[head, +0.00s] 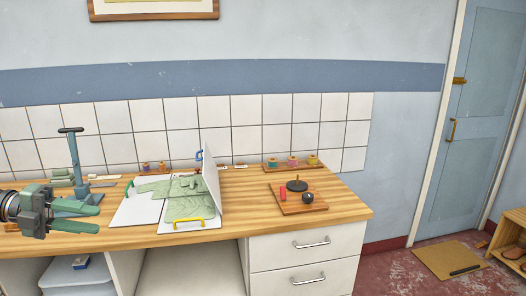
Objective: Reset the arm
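My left gripper (98,213) comes in from the left edge, with two green fingers pointing right. They are spread with a gap between them and nothing held. It shows in front of the left part of the wooden counter (345,208), and I cannot tell its exact height above it. It is apart from the white board-like device (140,208) on the counter, which has a raised white panel, a green patterned cloth (190,207) and a yellow handle (189,222). My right gripper is not in view.
A blue-grey upright stand (75,158) is behind my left gripper, partly hidden by it. A wooden board (297,208) with a dark disc, a red piece and a dark ball lies at the right. Spools (292,161) line the wall.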

